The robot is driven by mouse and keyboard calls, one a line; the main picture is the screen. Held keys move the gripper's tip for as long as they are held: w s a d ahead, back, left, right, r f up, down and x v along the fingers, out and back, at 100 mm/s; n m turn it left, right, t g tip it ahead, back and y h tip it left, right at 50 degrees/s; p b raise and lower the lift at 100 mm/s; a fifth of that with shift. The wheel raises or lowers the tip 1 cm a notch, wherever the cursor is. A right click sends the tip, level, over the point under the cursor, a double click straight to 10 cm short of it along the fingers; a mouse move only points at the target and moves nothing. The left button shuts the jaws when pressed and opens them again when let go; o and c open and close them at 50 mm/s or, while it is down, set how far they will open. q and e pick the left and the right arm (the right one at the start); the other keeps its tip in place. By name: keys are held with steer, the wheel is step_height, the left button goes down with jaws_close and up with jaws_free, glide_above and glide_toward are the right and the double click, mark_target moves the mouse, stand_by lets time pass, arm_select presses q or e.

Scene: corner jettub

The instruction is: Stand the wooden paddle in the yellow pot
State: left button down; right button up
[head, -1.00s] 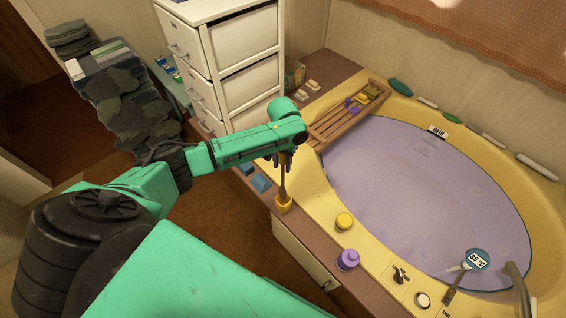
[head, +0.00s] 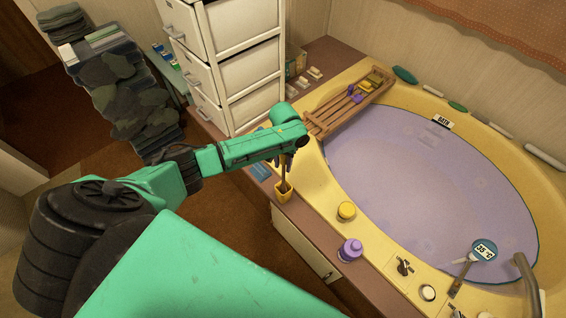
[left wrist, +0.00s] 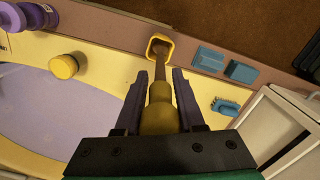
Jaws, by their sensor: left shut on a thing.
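The yellow pot (head: 284,191) stands on the brown ledge beside the tub, and its square rim shows in the left wrist view (left wrist: 160,46). My left gripper (head: 284,160) is above the pot, shut on the wooden paddle (left wrist: 158,98). In the left wrist view the paddle lies between the two dark fingers and its thin brown end reaches the pot's opening. In the head view its lower end appears at the pot's mouth. How deep it sits inside is hidden. My right gripper is not in view.
Blue blocks (left wrist: 240,71) and a blue brush (left wrist: 224,106) lie near the pot. A yellow jar (head: 346,211) and a purple bottle (head: 350,249) stand nearer the front. A wooden tub tray (head: 345,105) and white drawers (head: 245,70) are behind the arm.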

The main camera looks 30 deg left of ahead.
arm_select(q)
steer(key=shift+f, duration=0.3)
stand_by(0.6)
steer(key=shift+c, duration=2.2)
jaws_free()
